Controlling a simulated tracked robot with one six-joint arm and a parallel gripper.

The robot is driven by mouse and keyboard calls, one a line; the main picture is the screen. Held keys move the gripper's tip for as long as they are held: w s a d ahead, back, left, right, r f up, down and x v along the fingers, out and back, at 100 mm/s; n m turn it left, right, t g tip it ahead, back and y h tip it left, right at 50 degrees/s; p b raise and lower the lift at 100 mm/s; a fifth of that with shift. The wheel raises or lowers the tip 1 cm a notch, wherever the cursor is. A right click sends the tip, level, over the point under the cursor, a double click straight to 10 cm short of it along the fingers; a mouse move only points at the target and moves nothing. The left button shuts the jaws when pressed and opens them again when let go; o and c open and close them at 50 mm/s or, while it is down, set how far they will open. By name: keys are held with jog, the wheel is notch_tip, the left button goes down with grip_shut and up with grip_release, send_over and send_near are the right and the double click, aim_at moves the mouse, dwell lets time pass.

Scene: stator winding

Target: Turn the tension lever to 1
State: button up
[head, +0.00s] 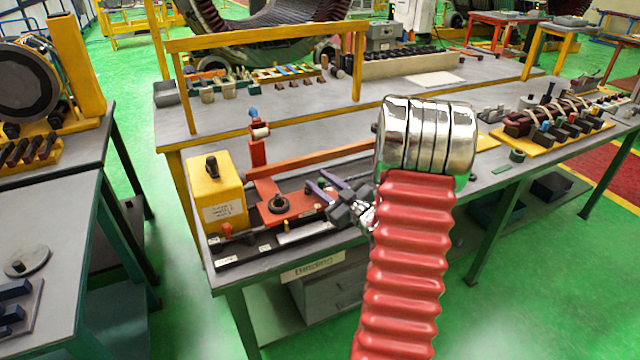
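I cannot tell for certain which part is the tension lever. A small red handle (226,231) sits at the left front of the black-based binding fixture (240,250), near small white labels too small to read. A yellow box (213,185) with a dark knob (211,166) on top and a white label stands behind it. A red bracket (300,204) with a black round knob (278,204) lies to the right. My gripper (315,178) is over the right part of the fixture, its two purplish fingers spread and pointing left, with nothing visible between them.
A red post (257,150) with a spool and a long orange-red bar (318,158) rise behind the fixture. The grey bench (290,130) carries a yellow frame (260,40) and wooden blocks. A yellow board with coils (555,122) is at right. Green floor is clear in front.

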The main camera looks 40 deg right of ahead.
jog(key=c, duration=0.7)
jog(key=shift+a, duration=0.25)
grip_shut()
jog(key=shift+d, duration=0.15)
jog(key=shift+a+m+h, duration=0.2)
jog(key=shift+m+h, duration=0.3)
jog(key=shift+h, duration=0.3)
jog(key=shift+s+a+m+g+h, duration=0.1)
jog(key=shift+a+m+g+h, duration=0.2)
jog(key=shift+m+h, duration=0.45)
jog(key=shift+w+a+m+g+h, duration=0.15)
jog(key=shift+m+g+h, duration=0.25)
jog(key=shift+h, duration=0.6)
jog(key=shift+s+a+m+g+h, duration=0.15)
jog(key=shift+a+m+g+h, duration=0.1)
jog(key=shift+m+h, duration=0.5)
jog(key=shift+a+m+g+h, duration=0.25)
jog(key=shift+m+g+h, duration=0.5)
jog(key=shift+h, duration=0.35)
jog(key=shift+a+m+g+h, duration=0.25)
jog(key=shift+m+g+h, duration=0.45)
jog(key=shift+h, duration=0.4)
jog(key=shift+m+h, duration=0.25)
jog(key=shift+h, duration=0.05)
jog(key=o, duration=0.9)
grip_release()
